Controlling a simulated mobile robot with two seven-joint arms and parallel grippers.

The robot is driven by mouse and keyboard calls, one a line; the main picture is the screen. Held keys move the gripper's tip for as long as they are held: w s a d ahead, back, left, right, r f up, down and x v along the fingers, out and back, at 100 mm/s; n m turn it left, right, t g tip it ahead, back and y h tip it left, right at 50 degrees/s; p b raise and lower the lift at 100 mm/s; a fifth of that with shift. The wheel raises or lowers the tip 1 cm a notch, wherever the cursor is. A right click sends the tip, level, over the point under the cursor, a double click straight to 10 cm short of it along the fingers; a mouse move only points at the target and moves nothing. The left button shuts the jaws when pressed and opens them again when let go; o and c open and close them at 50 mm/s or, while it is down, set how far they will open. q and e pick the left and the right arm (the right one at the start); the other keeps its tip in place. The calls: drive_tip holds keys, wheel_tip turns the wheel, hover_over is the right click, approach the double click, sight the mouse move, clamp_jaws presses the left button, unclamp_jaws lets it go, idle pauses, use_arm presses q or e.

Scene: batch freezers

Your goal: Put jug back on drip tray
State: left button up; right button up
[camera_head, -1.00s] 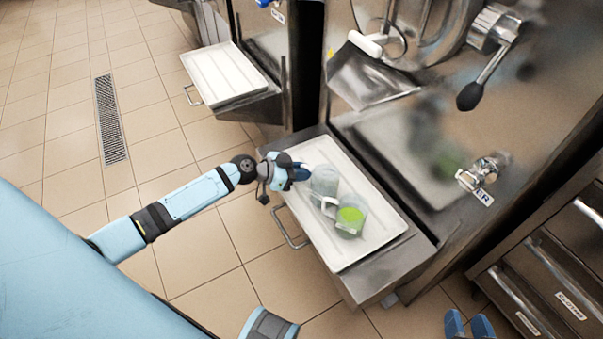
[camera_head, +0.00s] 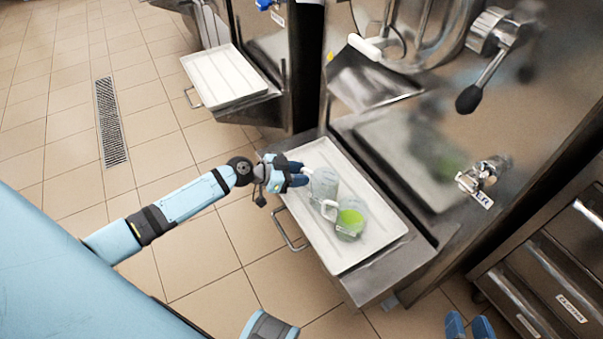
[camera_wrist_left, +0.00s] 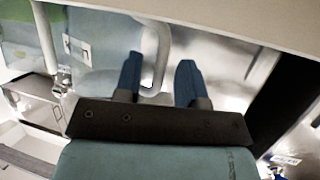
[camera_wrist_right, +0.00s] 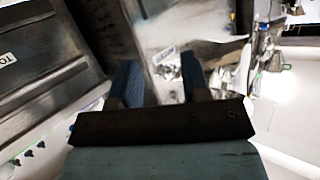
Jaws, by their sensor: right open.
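A clear jug (camera_head: 324,184) stands upright on the white drip tray (camera_head: 376,250), beside a second jug (camera_head: 350,219) with green contents. Whether the two jugs touch is hard to tell. My left gripper (camera_head: 303,174) is at the clear jug's left side, with its fingers spread. In the left wrist view, the clear jug's handle (camera_wrist_left: 152,88) lies between the parted fingers (camera_wrist_left: 157,78), and they do not pinch it. My right gripper (camera_head: 470,326) is open and empty at the bottom edge, away from the tray. It also shows in the right wrist view (camera_wrist_right: 158,80).
A batch freezer with a black-knobbed lever (camera_head: 469,98) and a steel chute (camera_head: 366,84) stands behind the tray. Another white tray (camera_head: 224,76) is at the back left. A drawer cabinet (camera_head: 548,276) is at the right. The tray's front part is bare.

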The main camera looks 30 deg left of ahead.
use_arm(q)
drive_tip(key=v, duration=1.1)
use_arm(e)
drive_tip(key=shift+s+d+f, duration=0.1)
drive_tip(key=shift+s+f, duration=0.1)
drive_tip(key=shift+f, duration=0.2)
use_arm(q)
drive_tip(key=shift+a, duration=0.1)
use_arm(e)
drive_tip(key=shift+s+f, duration=0.1)
